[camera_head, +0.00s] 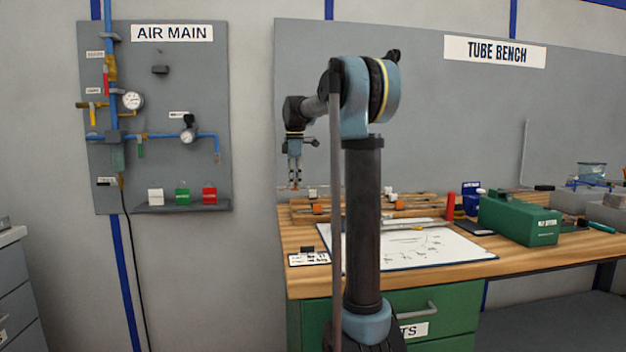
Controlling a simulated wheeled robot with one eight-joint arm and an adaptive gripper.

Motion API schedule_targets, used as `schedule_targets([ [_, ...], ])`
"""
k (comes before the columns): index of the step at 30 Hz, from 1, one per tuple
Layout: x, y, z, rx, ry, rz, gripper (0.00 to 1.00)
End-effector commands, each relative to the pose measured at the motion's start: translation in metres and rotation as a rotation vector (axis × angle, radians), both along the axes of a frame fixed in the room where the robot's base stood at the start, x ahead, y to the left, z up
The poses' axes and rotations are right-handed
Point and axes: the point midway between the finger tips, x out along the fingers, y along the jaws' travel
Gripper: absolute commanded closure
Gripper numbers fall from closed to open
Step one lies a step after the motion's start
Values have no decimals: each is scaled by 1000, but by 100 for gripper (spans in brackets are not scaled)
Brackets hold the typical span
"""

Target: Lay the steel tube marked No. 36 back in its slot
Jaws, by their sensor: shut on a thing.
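My gripper (295,186) points down over the back left end of the wooden bench. It is shut on a thin pale piece that looks like a steel tube, seen small between the fingertips. No number can be read on it. Below and to the right is a wooden rack (300,212) with orange and white fittings. My arm's column hides part of the rack. Which slot belongs to No. 36 cannot be told.
A white drawing sheet (440,248) covers the bench front. A small label card (309,259) lies to its left. A green case (518,219), a red cylinder (450,206) and a blue box (471,198) stand to the right. The AIR MAIN panel (165,100) hangs at left.

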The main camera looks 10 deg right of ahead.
Motion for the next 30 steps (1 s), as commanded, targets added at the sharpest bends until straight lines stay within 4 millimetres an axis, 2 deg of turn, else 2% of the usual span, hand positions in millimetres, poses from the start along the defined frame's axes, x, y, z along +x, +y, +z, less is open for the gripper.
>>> schedule_targets([
  [1,4,-15,2,0,1,-4,100],
  [6,11,-52,8,-1,2,7,100],
  [12,13,-74,11,-1,4,14,100],
  [19,14,-77,5,-1,4,17,100],
  [30,14,-77,-24,-1,4,17,100],
])
